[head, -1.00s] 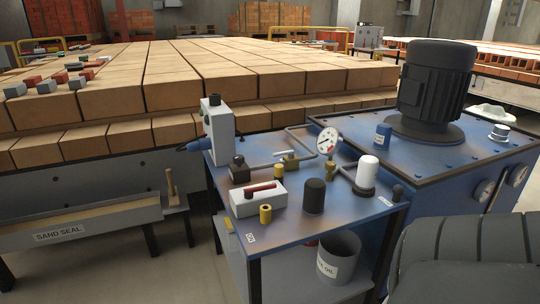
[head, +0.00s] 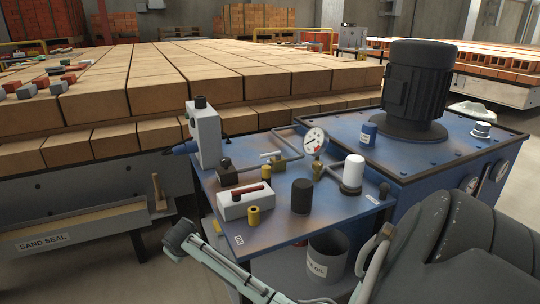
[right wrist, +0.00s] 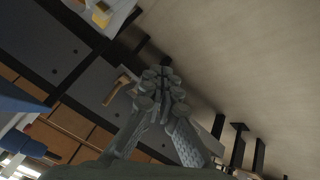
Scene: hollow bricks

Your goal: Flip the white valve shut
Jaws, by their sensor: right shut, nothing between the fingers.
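The small brass valve with a white lever (head: 270,156) sits on the pipe at the back of the blue cart's top. It is too small to tell the lever's position. My right gripper (head: 178,239) is in front of the cart's left front corner, lower than the cart top and well apart from the valve. It also shows in the right wrist view (right wrist: 163,78), with its fingers together and nothing between them. The right wrist view does not show the valve. My left gripper is out of view.
On the blue cart top (head: 290,228) stand a pressure gauge (head: 314,140), a white cylinder (head: 353,172), a black cylinder (head: 302,195), a white box with a red handle (head: 244,203) and a grey control box (head: 205,136). A wooden-handled tool (head: 157,190) stands left.

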